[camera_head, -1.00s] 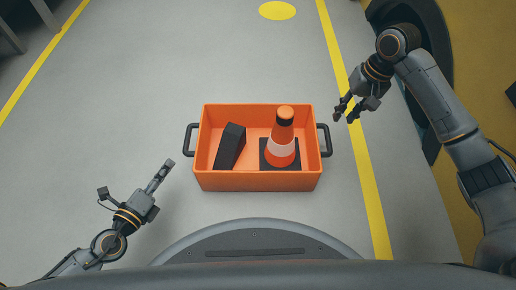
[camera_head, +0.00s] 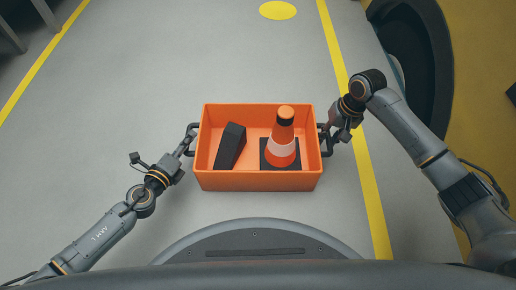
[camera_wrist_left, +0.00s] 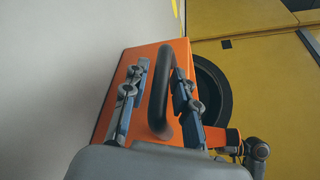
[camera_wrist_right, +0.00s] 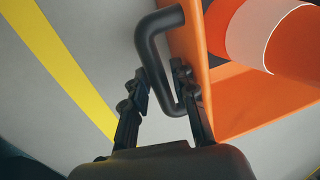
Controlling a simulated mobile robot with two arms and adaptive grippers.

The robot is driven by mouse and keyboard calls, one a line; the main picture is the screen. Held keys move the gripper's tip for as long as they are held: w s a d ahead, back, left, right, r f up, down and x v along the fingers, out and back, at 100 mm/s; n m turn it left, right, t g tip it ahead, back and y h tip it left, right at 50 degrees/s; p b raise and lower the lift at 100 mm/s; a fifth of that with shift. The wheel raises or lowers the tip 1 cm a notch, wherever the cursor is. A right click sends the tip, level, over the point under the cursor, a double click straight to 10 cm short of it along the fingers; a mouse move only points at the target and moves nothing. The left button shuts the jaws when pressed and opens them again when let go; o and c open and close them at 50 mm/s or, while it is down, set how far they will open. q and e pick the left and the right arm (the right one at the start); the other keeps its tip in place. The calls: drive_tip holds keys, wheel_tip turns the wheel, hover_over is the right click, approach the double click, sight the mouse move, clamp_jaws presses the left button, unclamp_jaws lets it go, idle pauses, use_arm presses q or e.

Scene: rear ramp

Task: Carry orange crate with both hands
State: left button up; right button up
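The orange crate (camera_head: 257,181) stands on the grey floor. It holds a dark wedge (camera_head: 230,146) and an orange-and-white traffic cone (camera_head: 281,140) on a dark base. My left gripper (camera_head: 186,144) is at the crate's left handle. In the left wrist view its fingers are open on either side of the black handle (camera_wrist_left: 158,95), with gaps showing. My right gripper (camera_head: 331,136) is at the crate's right handle. In the right wrist view its fingers are open on either side of that handle (camera_wrist_right: 156,62), the left finger close to it. Firm contact is not visible.
Yellow lines (camera_head: 366,170) run along the floor on both sides. A dark wheel (camera_head: 428,60) and a yellow body (camera_head: 485,50) stand at the right. Dark legs (camera_head: 45,12) are at the top left. The floor beyond the crate is clear.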

use_arm(q)
clamp_jaws()
use_arm(e)
clamp_jaws()
